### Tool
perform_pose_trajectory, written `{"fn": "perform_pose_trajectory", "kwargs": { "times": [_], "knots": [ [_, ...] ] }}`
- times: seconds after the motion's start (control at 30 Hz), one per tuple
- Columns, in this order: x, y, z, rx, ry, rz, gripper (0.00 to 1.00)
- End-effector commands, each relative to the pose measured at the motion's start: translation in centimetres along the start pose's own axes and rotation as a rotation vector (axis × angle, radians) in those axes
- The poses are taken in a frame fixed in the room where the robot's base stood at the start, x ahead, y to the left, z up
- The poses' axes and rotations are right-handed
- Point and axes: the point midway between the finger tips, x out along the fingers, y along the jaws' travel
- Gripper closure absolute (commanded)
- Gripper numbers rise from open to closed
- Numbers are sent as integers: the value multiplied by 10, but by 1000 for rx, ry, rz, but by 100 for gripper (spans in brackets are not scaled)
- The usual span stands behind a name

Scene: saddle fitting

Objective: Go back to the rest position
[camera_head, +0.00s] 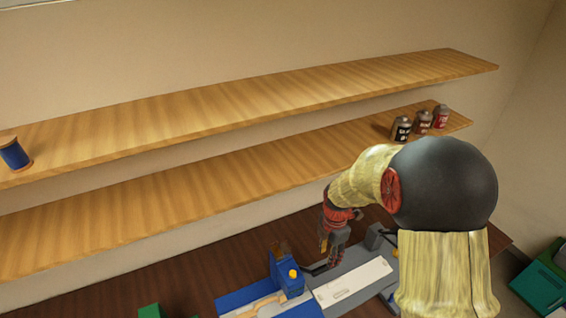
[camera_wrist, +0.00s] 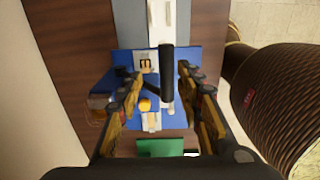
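My gripper (camera_head: 334,250) hangs over the fixture on the bench in the head view, at the end of my arm. In the wrist view its two fingers (camera_wrist: 162,82) stand wide apart, with a gap on each side of a dark bar (camera_wrist: 167,72). The fingers appear empty. The blue fixture (camera_head: 287,272) has a yellow knob (camera_head: 293,273) and stands left of my gripper. In the wrist view a blue base (camera_wrist: 185,57) and the yellow-orange knob (camera_wrist: 145,104) lie below the fingers. How far the bar is below the fingertips is unclear.
Two wooden shelves (camera_head: 255,97) run along the wall behind my arm. A blue spool (camera_head: 14,154) stands on the upper one; three small bottles (camera_head: 422,122) stand on the lower one. A grey rail with a white plate (camera_head: 352,283) lies beside the fixture. A green box (camera_head: 541,286) is at right.

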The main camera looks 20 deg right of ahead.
Motion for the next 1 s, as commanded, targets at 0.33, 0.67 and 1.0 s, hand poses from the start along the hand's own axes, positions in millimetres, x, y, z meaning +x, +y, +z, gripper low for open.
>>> {"fn": "perform_pose_trajectory", "kwargs": {
  "times": [0.33,0.67,1.0],
  "knots": [
    [0,-6,-2,267,5,-20,64],
    [-10,-50,-22,876,-5,-100,64],
    [-37,-88,-53,1466,-5,-13,64]
  ]
}}
